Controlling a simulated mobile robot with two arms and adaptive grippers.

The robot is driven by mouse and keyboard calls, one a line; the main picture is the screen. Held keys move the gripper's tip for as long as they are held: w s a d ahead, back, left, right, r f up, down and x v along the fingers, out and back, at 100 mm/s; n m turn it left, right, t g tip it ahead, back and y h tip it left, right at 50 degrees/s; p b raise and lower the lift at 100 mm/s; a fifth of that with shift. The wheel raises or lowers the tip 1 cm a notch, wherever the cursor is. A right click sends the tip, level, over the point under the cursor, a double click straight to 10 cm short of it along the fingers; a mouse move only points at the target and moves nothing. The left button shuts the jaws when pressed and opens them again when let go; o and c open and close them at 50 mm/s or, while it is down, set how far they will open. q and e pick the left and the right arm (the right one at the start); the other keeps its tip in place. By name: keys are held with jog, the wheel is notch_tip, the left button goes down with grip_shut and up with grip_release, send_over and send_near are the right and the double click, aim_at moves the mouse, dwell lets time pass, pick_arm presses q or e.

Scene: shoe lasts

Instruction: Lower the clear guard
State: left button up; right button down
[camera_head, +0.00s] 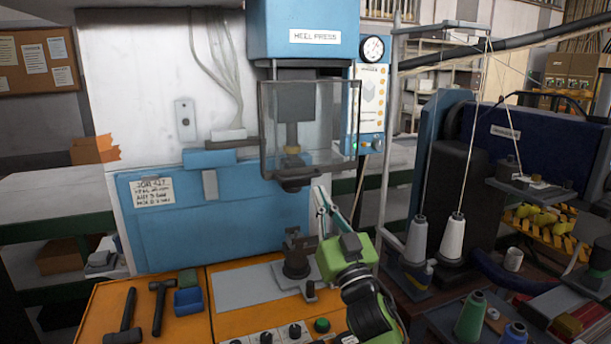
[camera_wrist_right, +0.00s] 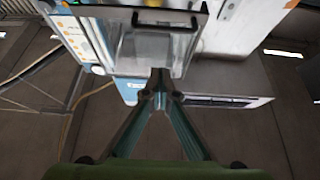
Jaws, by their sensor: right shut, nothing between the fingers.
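The clear guard (camera_head: 335,115) is a see-through panel with a dark frame. It hangs in front of the ram of the blue heel press (camera_head: 303,30). My right gripper (camera_head: 319,190) is shut and empty, with its fingertips close to the guard's lower edge. A dark handle-like bar (camera_wrist_right: 165,18) shows at the top of that view. My left gripper is not in view.
Below the guard, a dark post (camera_head: 296,262) stands on the grey plate of the orange bench. Hammers (camera_head: 158,305) and a blue box (camera_head: 188,301) lie at the left. A sewing machine with thread cones (camera_head: 453,238) stands close on the right.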

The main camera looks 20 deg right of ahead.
aim_at(306, 161)
jog(key=s+r+p+x, duration=0.1)
jog(key=p+x, duration=0.3)
jog(key=x, duration=0.6)
jog(key=f, duration=0.2)
jog(key=w+f, duration=0.1)
jog(key=f, duration=0.1)
jog(key=shift+w+a+f+b, duration=0.1)
jog(key=shift+w+f+b, duration=0.1)
jog(key=shift+b, duration=0.1)
